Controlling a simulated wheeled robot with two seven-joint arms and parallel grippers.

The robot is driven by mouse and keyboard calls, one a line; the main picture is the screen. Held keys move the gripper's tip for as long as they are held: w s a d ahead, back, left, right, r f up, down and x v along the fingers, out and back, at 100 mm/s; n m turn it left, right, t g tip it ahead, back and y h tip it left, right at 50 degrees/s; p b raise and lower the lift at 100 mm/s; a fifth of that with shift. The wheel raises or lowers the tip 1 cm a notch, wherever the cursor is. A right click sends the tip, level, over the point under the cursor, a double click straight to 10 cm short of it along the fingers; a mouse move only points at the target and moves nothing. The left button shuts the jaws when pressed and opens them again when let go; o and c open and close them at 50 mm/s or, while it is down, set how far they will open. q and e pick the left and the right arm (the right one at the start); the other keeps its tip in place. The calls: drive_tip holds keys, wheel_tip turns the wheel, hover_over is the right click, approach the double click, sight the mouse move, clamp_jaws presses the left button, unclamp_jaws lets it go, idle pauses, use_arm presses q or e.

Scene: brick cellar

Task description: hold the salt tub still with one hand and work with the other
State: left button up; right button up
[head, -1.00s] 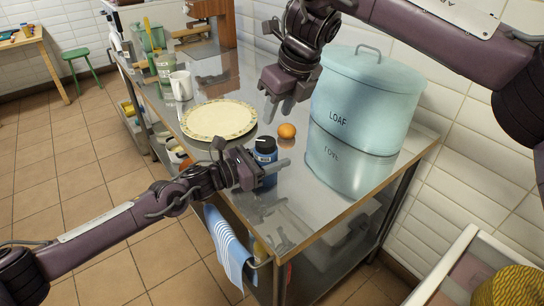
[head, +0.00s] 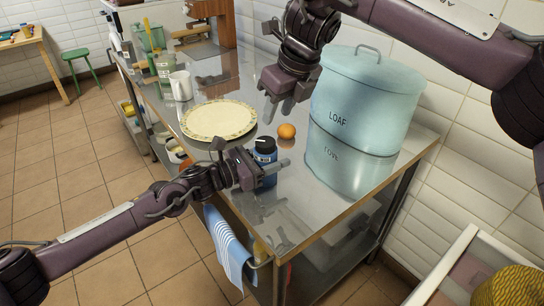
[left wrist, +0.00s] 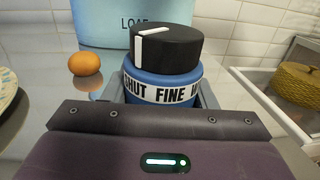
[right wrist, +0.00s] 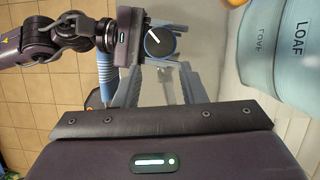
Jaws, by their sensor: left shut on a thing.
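The salt tub (head: 267,158) is blue with a black lid and stands upright near the front edge of the steel table. My left gripper (head: 268,174) is shut around its body. In the left wrist view the tub's white band (left wrist: 165,92) reads "SHUT FINE", with more text cut off at the right. The black lid (left wrist: 168,47) has a white line across its top and down its side, above the word SHUT. My right gripper (head: 280,112) is open and empty, above and behind the tub. The lid (right wrist: 160,42) shows beyond its parted fingers.
A tall pale-blue LOAF bin (head: 362,100) stands right of the tub. A white mug (head: 181,86) stands farther back. A striped towel (head: 229,245) hangs at the front.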

drive_tip(key=shift+o, duration=1.2)
drive_tip(key=shift+a+f, duration=0.15)
drive_tip(key=o, duration=0.3)
drive_tip(key=s+a+f+y, duration=0.1)
drive_tip(key=a+f, duration=0.1)
drive_tip(key=s+a+f+m+g+y, duration=0.1)
drive_tip(key=a+f, duration=0.1)
drive_tip(key=a, duration=0.1)
drive_tip(key=s+a+f+m+y, duration=0.1)
drive_tip(key=s+a+f, duration=0.1)
drive_tip(key=a, duration=0.1)
drive_tip(key=shift+a+g, duration=0.1)
drive_tip(key=shift+g, duration=0.2)
drive_tip(key=s+a+f+m+g+y, duration=0.1)
drive_tip(key=s+a+f+m+y, duration=0.15)
drive_tip(key=a, duration=0.25)
drive_tip(key=m+t+y, duration=0.5)
drive_tip(key=m+t, duration=0.8)
drive_tip(key=m, duration=1.8)
approach(258, 139)
drive_tip(key=shift+n+g, duration=0.25)
drive_tip(key=shift+g, duration=0.05)
drive_tip(key=x, duration=0.9)
drive_tip(key=shift+w, duration=0.5)
